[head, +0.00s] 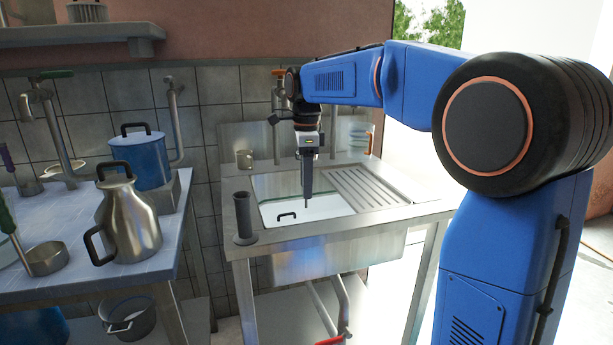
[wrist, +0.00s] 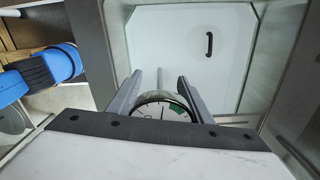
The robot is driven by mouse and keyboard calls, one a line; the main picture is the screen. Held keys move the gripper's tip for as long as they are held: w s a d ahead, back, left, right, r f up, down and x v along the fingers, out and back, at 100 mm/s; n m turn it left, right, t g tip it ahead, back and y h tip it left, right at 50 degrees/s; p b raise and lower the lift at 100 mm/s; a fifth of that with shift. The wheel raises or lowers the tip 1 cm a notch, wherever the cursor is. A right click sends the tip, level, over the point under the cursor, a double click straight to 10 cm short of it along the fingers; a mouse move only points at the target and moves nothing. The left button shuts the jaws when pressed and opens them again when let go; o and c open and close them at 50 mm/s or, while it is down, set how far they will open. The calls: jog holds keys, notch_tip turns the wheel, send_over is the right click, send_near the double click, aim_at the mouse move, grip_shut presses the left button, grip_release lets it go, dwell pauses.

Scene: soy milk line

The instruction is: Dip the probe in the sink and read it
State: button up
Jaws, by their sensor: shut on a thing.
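The probe has a round dial (wrist: 160,108) with a white face, a dark needle and a green sector; in the wrist view it sits between the fingers. My gripper (head: 307,188) is shut on the probe and points straight down over the sink basin. A thin stem shows just below the fingers in the head view; I cannot tell whether its tip touches anything. The steel sink (head: 330,262) holds a flat, pale surface (head: 320,207), also in the wrist view (wrist: 180,45), with a black handle (head: 287,216) on it. I cannot tell whether this surface is liquid or a lid.
A dark upright cylinder (head: 243,222) stands at the sink's front left corner. The ribbed drainboard (head: 370,187) is bare. A steel jug (head: 129,222) and blue pot (head: 140,160) stand on the left table.

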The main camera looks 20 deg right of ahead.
notch_tip(320, 180, down, 14)
jog(key=shift+f, duration=0.15)
dwell(1.7)
dwell(4.6)
